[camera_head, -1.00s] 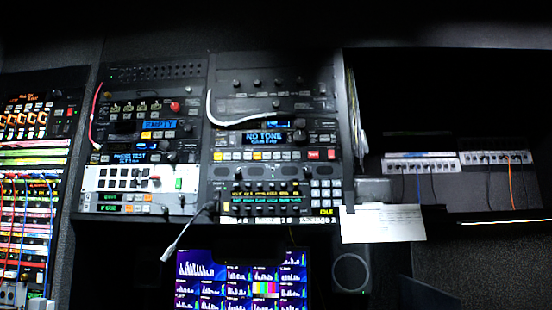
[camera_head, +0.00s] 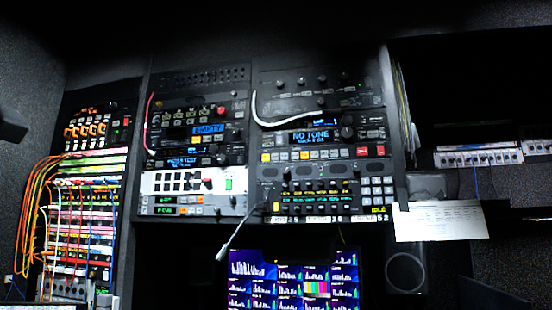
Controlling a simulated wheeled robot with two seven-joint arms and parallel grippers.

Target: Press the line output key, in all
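A rack of broadcast units faces me in the head view. The tone unit (camera_head: 312,136) in the right column has a blue display reading NO TONE. Below its display is a row of keys (camera_head: 312,155) in white, yellow and red; their labels are too small to read, so I cannot tell which one is the line output key. Under it sits a panel (camera_head: 318,192) with lit yellow text, a keypad (camera_head: 377,193) and a yellow IDLE readout. Neither gripper shows in this view.
A monitor (camera_head: 290,280) with graphs stands below the rack. A patch bay (camera_head: 85,215) with coloured cables is at the left. A paper sheet (camera_head: 441,221) hangs at the right, above a speaker (camera_head: 405,267). A grey cable (camera_head: 238,232) dangles before the rack.

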